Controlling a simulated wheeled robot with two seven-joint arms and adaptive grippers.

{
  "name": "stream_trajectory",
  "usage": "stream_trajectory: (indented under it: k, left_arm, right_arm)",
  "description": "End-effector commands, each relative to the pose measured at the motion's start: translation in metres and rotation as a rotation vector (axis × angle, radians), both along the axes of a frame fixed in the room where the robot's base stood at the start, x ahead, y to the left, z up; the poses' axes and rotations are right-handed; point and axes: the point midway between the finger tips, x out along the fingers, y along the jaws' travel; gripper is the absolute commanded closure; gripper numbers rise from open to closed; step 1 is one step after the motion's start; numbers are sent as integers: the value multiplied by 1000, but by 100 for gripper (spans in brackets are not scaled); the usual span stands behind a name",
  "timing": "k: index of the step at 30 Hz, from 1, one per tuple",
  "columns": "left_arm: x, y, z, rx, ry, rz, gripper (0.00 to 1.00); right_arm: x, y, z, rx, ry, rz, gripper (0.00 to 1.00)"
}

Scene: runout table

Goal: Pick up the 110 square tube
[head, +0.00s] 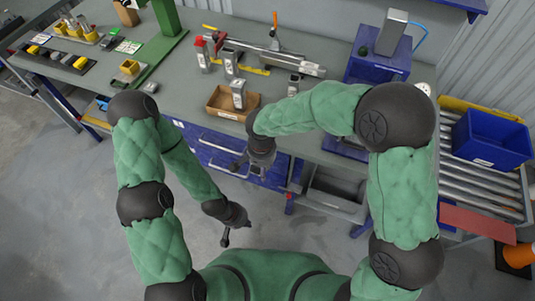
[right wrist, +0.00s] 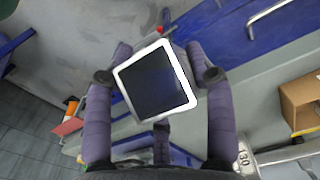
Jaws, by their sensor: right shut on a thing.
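In the right wrist view, a square tube (right wrist: 155,82) faces the camera end-on, with a pale metal rim around a dark inside. My right gripper (right wrist: 158,90) is shut on it, with one finger on each side. No number shows on the held tube. In the head view my right gripper (head: 262,160) is over the table's front edge, and the tube in it is hidden or too small to tell. My left gripper (head: 229,236) hangs low over the floor, away from the table; its opening cannot be made out.
A cardboard box (head: 218,112) with an upright metal piece (head: 238,94) stands near the front edge. Other upright tubes (head: 203,56) stand behind it. A metal piece marked 130 (right wrist: 243,160) shows in the wrist view. A blue stand (head: 375,70) is at right, beyond my forearm.

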Motion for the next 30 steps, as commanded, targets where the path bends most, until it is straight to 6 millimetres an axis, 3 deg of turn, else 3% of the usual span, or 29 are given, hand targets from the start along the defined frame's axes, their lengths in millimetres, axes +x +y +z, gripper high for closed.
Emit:
stream_trajectory:
  k: [6, 17, 30]
  left_arm:
    - [0, 0, 0, 0, 0, 0, 100]
    - [0, 0, 2, 0, 0, 0, 100]
    - [0, 0, 60, 0, 0, 0, 100]
  right_arm:
    - [-12, 4, 0, 0, 0, 0, 82]
    - [-12, 4, 1, 1, 5, -1, 82]
    - [-12, 3, 5, 59, 202, -5, 82]
